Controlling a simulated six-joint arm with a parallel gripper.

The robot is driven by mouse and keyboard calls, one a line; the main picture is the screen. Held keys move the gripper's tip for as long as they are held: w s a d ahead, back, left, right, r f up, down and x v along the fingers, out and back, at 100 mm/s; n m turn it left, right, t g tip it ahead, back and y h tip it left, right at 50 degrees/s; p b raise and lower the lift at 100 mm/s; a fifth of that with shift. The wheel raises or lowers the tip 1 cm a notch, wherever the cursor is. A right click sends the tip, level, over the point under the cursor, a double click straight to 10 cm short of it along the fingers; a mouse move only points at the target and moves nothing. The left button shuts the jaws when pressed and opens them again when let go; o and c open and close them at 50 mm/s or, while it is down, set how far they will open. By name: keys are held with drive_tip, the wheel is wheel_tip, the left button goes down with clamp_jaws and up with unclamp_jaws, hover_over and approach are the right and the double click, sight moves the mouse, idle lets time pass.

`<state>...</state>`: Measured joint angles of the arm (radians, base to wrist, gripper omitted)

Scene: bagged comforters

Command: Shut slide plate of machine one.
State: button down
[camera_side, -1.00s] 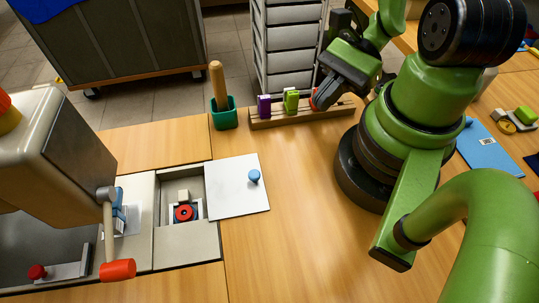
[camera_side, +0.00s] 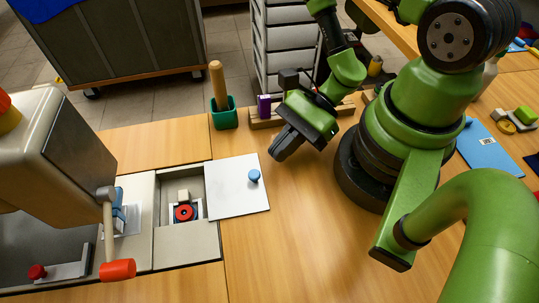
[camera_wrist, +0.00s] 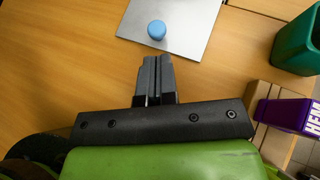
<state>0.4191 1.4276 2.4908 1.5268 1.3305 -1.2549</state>
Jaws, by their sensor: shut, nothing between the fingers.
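The slide plate (camera_side: 232,192) of the machine is a flat light-grey sheet with a blue knob (camera_side: 254,176). It lies to the right of the open recess (camera_side: 186,210), where a red-and-black round part shows uncovered. In the wrist view the plate (camera_wrist: 190,22) and its blue knob (camera_wrist: 157,29) are at the top, ahead of my fingers. My gripper (camera_side: 275,156) is to the right of the plate, above the table and apart from the knob. In the wrist view my gripper (camera_wrist: 153,62) has its two fingers together, with nothing between them.
The machine's head (camera_side: 60,150) and an orange-ended lever (camera_side: 117,270) stand left of the recess. A green cup with a wooden handle (camera_side: 224,116) and a wooden rack with a purple item (camera_side: 264,106) are behind. The table in front of the plate is clear.

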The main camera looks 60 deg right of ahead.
sight(258, 171)
drive_tip(key=shift+w+a+f, duration=0.2)
drive_tip(key=shift+w+a, duration=0.05)
drive_tip(key=shift+a, duration=0.45)
drive_tip(key=shift+w+a+f, duration=0.15)
drive_tip(key=shift+w+a, duration=0.05)
drive_tip(key=shift+a, duration=0.45)
drive_tip(key=shift+w+a, duration=0.1)
drive_tip(key=w+a, duration=0.6)
drive_tip(key=shift+w+a, duration=0.35)
